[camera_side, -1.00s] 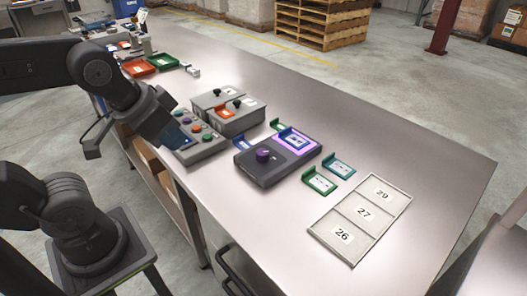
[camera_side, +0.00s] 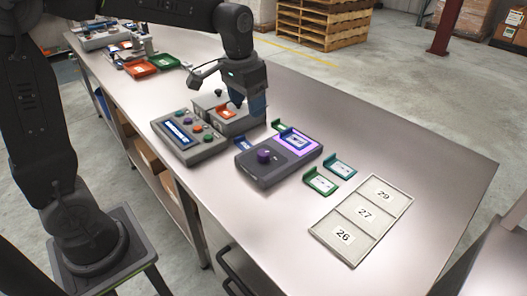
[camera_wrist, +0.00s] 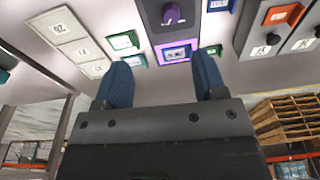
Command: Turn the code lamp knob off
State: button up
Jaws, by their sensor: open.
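The code lamp (camera_side: 253,171) is a dark grey box on the steel bench, with a round purple knob (camera_side: 264,156) on its front part and a lit purple panel bearing a blue-framed card (camera_side: 296,140) behind it. The knob also shows at the top of the wrist view (camera_wrist: 171,14), with the lit panel (camera_wrist: 165,60) below it. My gripper (camera_side: 250,106) has blue fingers and is above the bench, behind and left of the lamp in the side view, apart from the knob. In the wrist view my gripper (camera_wrist: 163,82) is open and empty, fingers spread. The knob's exact setting is too small to read.
A grey button box (camera_side: 204,152) with coloured buttons stands left of the lamp. Grey boxes with an orange plate (camera_side: 224,112) stand behind it, close to my gripper. Small green and teal card holders (camera_side: 340,169) lie around the lamp. A numbered tray (camera_side: 318,233) lies right.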

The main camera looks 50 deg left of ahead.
jog(key=g, duration=0.2)
send_over(263, 152)
notch_tip(263, 152, down, 5)
notch_tip(263, 152, down, 14)
jog(key=shift+d, duration=0.1)
jog(key=shift+c, duration=0.4)
jog(key=c, duration=0.9)
jog(key=shift+o, duration=0.2)
